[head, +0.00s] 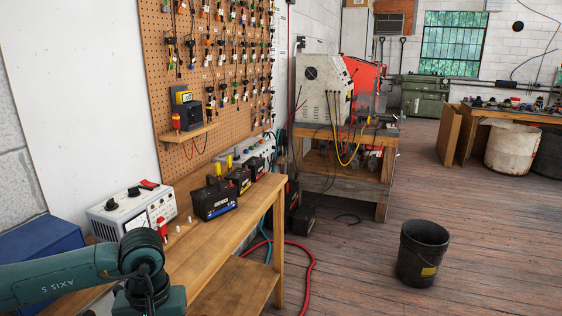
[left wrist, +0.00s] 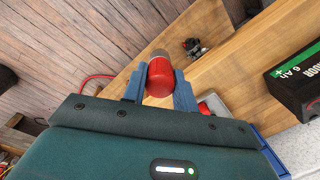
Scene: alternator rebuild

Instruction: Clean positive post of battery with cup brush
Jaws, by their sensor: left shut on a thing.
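My left gripper (left wrist: 159,88) is shut on a red-bodied cup brush (left wrist: 159,76) with a dull metallic end pointing away from the wrist. The brush is held over the wooden bench, clear of the battery. A dark battery (left wrist: 300,80) with a green plus label and "6 Ah" print is at the right edge of the left wrist view, partly cut off; its posts do not show there. In the head view several dark batteries stand on the bench, the nearest (head: 214,199) with a blue stripe. My left arm fills the lower left and its fingers are hidden. My right gripper is not in view.
A white tester (head: 128,212) with dials stands at the bench's near end, beside a blue box (head: 40,250). The wooden bench (head: 225,235) is bare along its front. A pegboard (head: 180,80) with a small shelf (head: 189,132) rises behind. A black bucket (head: 422,252) stands on the floor.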

